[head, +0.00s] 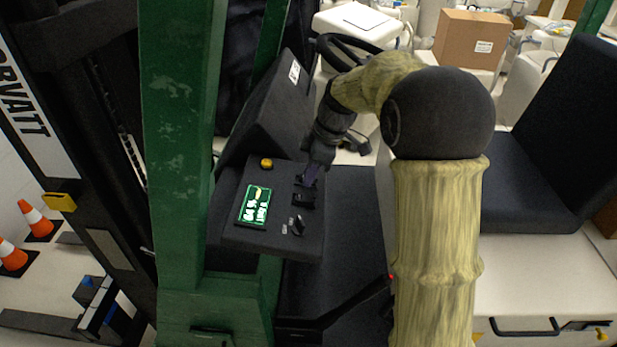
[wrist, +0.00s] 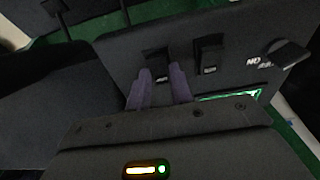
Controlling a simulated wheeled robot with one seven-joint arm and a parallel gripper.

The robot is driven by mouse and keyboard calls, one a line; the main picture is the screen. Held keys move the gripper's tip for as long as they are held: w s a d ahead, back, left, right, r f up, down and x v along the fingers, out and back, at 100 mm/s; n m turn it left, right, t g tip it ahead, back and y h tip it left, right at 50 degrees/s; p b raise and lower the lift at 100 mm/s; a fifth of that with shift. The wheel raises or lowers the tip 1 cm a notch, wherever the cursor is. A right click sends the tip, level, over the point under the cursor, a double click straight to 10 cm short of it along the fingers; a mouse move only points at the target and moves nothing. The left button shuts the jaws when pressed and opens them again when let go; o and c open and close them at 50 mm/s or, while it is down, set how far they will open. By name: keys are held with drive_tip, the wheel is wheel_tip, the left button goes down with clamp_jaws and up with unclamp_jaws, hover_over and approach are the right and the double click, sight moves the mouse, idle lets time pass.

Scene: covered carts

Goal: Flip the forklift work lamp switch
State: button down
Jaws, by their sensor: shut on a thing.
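The forklift's dark control panel (head: 240,238) carries two black rocker switches and a knob. My gripper (head: 309,178) reaches down to the panel's far right part. In the wrist view, my gripper's two purple-grey fingertips (wrist: 161,86) lie either side of one black switch (wrist: 157,58), shut on it, with the fingers partly hiding it. The second switch (wrist: 208,50) stands free beside it; it also shows in the head view (head: 303,199). Their small labels are too blurred to read, so I cannot tell which one is for the work lamp.
A black knob (head: 298,224) sits near the panel's close edge, beside an "ON" label in the wrist view. A green-lit display (head: 255,206) and a yellow button (head: 266,164) are left of the switches. A green post (head: 180,170) stands at left, a black seat (head: 545,150) at right.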

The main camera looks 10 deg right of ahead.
drive_tip(key=shift+d, duration=0.1)
idle(0.3)
drive_tip(key=c, duration=1.2)
unclamp_jaws()
drive_tip(key=shift+c, duration=0.2)
drive_tip(key=v, duration=1.7)
drive_tip(key=shift+d+b, duration=0.3)
drive_tip(key=shift+b, duration=0.1)
